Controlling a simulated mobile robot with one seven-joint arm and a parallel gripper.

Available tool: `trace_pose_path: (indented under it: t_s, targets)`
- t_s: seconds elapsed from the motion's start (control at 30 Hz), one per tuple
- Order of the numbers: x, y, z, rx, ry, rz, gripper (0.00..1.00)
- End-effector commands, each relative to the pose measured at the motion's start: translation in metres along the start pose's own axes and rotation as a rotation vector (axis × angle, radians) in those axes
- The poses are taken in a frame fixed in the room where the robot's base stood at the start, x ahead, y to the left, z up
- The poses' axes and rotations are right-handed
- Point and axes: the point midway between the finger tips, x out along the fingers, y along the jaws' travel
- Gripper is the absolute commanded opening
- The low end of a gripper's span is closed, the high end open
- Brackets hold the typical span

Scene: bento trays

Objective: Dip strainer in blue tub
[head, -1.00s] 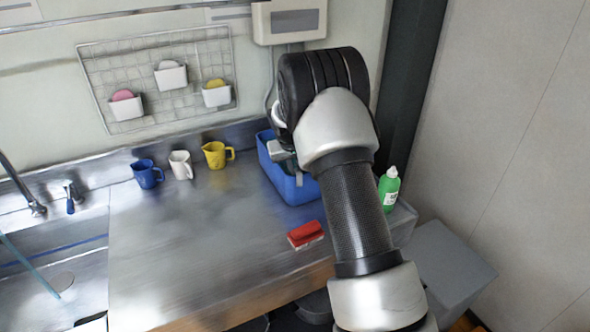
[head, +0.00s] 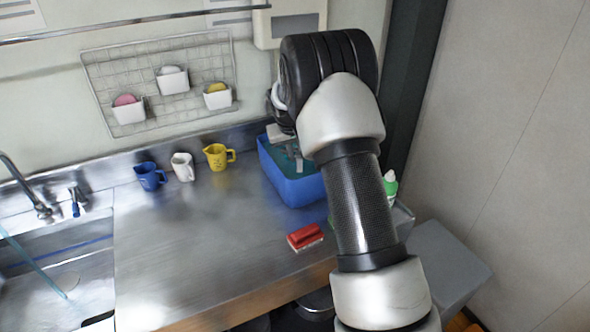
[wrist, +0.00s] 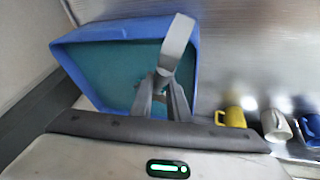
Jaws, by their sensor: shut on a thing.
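The blue tub (head: 295,188) stands on the counter by the back wall, with teal liquid inside. The tub (wrist: 68,58) also fills the upper left of the wrist view. My gripper (wrist: 163,88) is shut on a grey, flat strip-like piece (wrist: 178,48), which looks like the strainer's handle. In the head view, this strainer part (head: 298,163) shows over the tub's opening, below my gripper (head: 287,147). The strainer's bowl cannot be made out, so I cannot tell whether it touches the liquid. My arm covers the tub's right side in the head view.
Blue (head: 149,176), white (head: 182,167) and yellow (head: 216,157) cups stand left of the tub. A red-and-white brush or sponge (head: 305,236) lies in front. A green bottle (head: 390,186) is partly behind my arm. The counter's middle is clear.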

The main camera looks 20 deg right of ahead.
Motion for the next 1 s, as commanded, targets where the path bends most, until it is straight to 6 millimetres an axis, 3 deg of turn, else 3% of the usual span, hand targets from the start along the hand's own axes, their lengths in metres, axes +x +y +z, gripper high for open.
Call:
trace_pose_path:
  t_s: [1.0]
  targets:
    - [-0.077, 0.017, -0.033, 0.001, 0.003, 0.000, 0.00]
